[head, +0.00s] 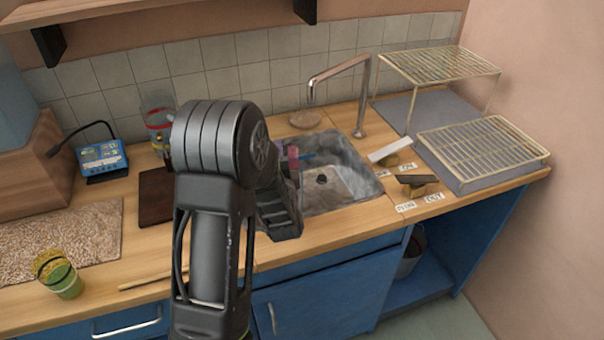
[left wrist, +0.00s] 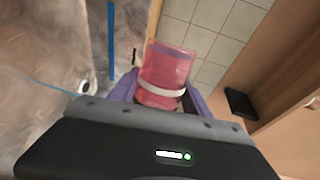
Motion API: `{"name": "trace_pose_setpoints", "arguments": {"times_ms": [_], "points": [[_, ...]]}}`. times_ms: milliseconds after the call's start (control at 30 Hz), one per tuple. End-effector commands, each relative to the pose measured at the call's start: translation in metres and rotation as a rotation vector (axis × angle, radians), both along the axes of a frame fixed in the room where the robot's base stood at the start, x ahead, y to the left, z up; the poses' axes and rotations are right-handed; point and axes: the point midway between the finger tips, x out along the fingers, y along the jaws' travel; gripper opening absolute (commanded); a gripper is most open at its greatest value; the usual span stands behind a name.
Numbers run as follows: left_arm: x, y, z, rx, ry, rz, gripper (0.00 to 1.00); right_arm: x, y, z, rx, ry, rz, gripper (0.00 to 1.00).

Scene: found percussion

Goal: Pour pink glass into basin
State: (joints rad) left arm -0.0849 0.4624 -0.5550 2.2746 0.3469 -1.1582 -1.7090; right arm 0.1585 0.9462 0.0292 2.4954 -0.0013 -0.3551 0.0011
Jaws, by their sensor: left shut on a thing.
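The pink glass (left wrist: 167,65) is see-through, with a white band around it. It sits between the purple fingers of my left gripper (left wrist: 163,92), which is shut on it. In the head view a small part of the pink glass (head: 293,156) shows past my left arm, over the left side of the basin (head: 352,184). My arm hides the rest of the glass and most of the gripper there. The basin is a grey metal sink with a dark drain. I cannot tell what is in the glass or its exact tilt. My right gripper is out of view.
A tap (head: 362,95) stands behind the basin. Wire racks (head: 482,150) and small labelled blocks (head: 391,149) are to its right. A green-yellow glass (head: 64,278) stands at the counter's front left. A brown board (head: 156,196) lies left of my arm.

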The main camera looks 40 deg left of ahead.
Motion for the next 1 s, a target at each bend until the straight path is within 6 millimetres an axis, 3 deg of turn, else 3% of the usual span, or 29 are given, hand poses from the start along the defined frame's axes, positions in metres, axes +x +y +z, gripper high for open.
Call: {"name": "trace_pose_setpoints", "arguments": {"times_ms": [267, 400, 433, 533, 1000], "points": [[0.000, 0.000, -0.001, 0.013, 0.009, 0.001, 0.00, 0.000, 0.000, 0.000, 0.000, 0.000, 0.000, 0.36], [-0.006, 0.007, -0.022, -0.137, -0.128, 0.006, 0.00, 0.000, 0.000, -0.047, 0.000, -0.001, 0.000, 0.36], [-0.009, 0.012, -0.011, -0.172, -0.162, 0.006, 0.00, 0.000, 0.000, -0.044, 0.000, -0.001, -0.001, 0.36], [-0.010, 0.011, -0.003, -0.208, -0.184, -0.001, 0.00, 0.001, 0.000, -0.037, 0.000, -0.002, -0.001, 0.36], [-0.010, 0.011, -0.003, -0.204, -0.180, -0.001, 0.00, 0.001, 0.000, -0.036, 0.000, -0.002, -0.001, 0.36]]}}
